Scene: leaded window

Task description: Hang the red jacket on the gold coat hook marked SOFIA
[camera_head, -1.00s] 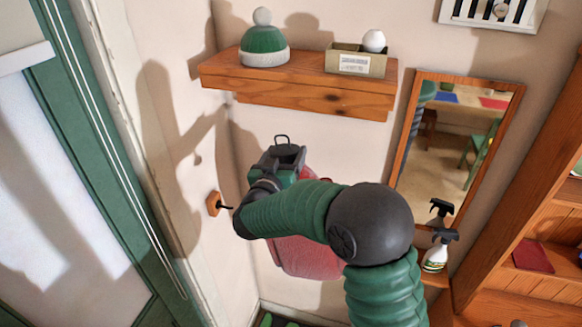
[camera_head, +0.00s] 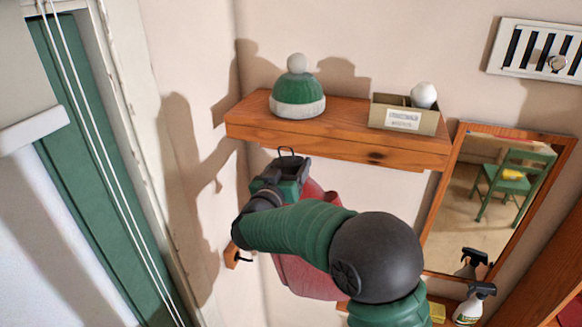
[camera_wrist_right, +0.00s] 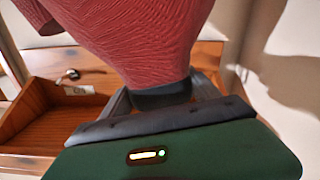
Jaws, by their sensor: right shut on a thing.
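The red jacket (camera_head: 308,278) hangs below my right gripper (camera_head: 285,172), partly hidden behind my green right arm. In the right wrist view the jacket (camera_wrist_right: 140,35) fills the upper middle, and the right gripper (camera_wrist_right: 163,98) is shut on its cloth. In the head view the gripper is in front of the wall, just below the left part of the wooden shelf. A small silver-and-dark fitting (camera_wrist_right: 71,75) with a pale tag (camera_wrist_right: 78,90) shows on wood in the wrist view; its writing is unreadable. I cannot make out a gold hook marked SOFIA. My left gripper is out of view.
The wooden shelf (camera_head: 340,143) carries a green and white bobble hat (camera_head: 298,92) and a labelled box (camera_head: 403,112). A small wooden peg plate (camera_head: 232,256) with a dark hook is on the left wall. A mirror (camera_head: 495,205) and spray bottle (camera_head: 473,303) stand right.

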